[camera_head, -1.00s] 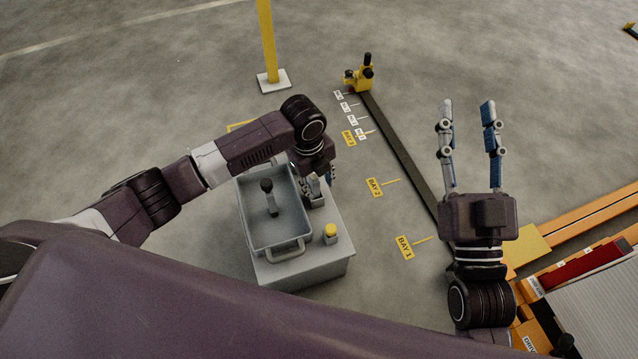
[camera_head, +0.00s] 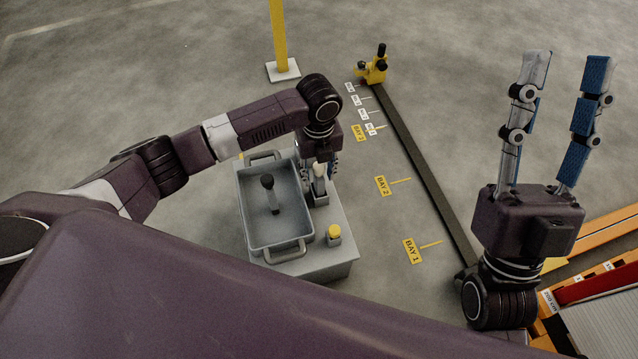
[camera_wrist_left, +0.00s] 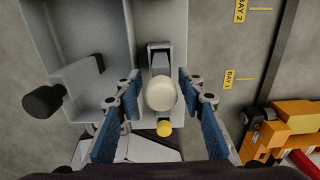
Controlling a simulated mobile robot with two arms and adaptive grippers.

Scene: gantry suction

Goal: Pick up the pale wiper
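The pale wiper (camera_head: 319,182) stands in a small grey holder at the right side of the grey stand, and my left gripper partly hides it in the head view. In the left wrist view its round, cream-white handle end (camera_wrist_left: 161,93) points toward the camera. My left gripper (camera_head: 320,165) is above the holder, pointing down. In the left wrist view its blue-padded fingers (camera_wrist_left: 159,78) are spread on either side of the handle, with gaps showing on both sides. My right gripper (camera_head: 567,62) is open and empty over the floor at the right.
A grey tray (camera_head: 253,226) on the stand holds a dark-handled tool (camera_head: 269,193). A yellow-capped item (camera_head: 334,234) sits at the stand's near right corner. A dark floor beam (camera_head: 420,168) and a yellow post (camera_head: 279,35) stand beyond. Orange-and-red equipment (camera_head: 595,285) is at lower right.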

